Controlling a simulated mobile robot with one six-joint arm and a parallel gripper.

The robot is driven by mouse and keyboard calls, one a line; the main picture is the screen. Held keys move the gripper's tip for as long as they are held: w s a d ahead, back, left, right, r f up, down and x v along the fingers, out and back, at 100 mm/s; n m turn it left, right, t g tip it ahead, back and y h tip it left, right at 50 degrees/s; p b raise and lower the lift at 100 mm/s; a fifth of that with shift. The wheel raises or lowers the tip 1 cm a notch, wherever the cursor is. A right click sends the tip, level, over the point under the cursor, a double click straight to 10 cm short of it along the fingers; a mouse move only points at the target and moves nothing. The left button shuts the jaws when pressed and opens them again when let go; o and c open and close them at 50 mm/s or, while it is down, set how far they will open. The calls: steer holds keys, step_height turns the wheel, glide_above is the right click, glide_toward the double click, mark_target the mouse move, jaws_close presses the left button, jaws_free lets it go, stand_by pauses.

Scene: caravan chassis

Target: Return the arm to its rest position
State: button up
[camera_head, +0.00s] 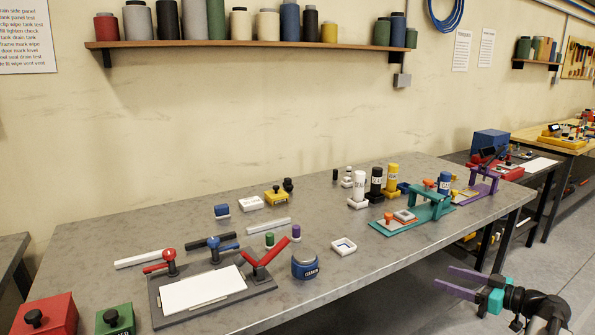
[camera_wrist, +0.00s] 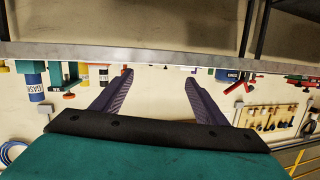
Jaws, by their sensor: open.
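My gripper (camera_head: 459,284) shows at the lower right in the head view, beyond the front edge of the grey workbench (camera_head: 330,205). Its two purple fingers are spread apart with nothing between them. In the wrist view my gripper (camera_wrist: 158,88) also shows both fingers apart and empty. That view is upside down, with the bench edge (camera_wrist: 150,54) running across the top, apart from the fingers. My arm's dark wrist is partly in the head view, at the lower right; the rest of the arm is hidden.
The bench holds a clamp fixture with a white plate (camera_head: 203,291), a blue tin (camera_head: 305,264), a teal fixture (camera_head: 420,211) and several bottles. Dark legs (camera_head: 499,240) stand under its right end. A wooden table (camera_head: 560,140) is farther right. Grey floor (camera_head: 545,250) around my gripper looks clear.

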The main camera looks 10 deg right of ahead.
steer(key=w+a+f+n+g+y, duration=0.15)
steer(key=w+a+f, duration=0.25)
steer(key=a+f, duration=0.5)
steer(key=w+a+f+n+g+y, duration=0.1)
steer(key=w+a+f+g+y, duration=0.3)
steer(key=a, duration=0.8)
steer(key=s+a+f+g+h, duration=0.1)
steer(key=s+a+f+g, duration=0.2)
steer(key=a+f, duration=0.6)
steer(key=s+a+f+g+h, duration=0.1)
steer(key=s+a+f+g, duration=0.2)
steer(key=a+f, duration=0.65)
steer(key=s+a+f+g+h, duration=0.2)
steer(key=s+a+f+g, duration=0.1)
steer(key=s+a+f, duration=0.5)
steer(key=s+a+f+g+h, duration=0.25)
steer(key=s+a+f, duration=0.25)
steer(key=s, duration=0.5)
steer(key=s+d+f+m+g+h, duration=0.1)
steer(key=s+d+f+g+h, duration=0.15)
steer(key=s+f, duration=0.45)
steer(key=s+d+m+h, duration=0.3)
steer(key=d+m+h, duration=0.1)
steer(key=d+m, duration=0.2)
steer(key=shift+s+d+r, duration=0.15)
steer(key=shift+s+d, duration=0.1)
steer(key=shift+d, duration=0.45)
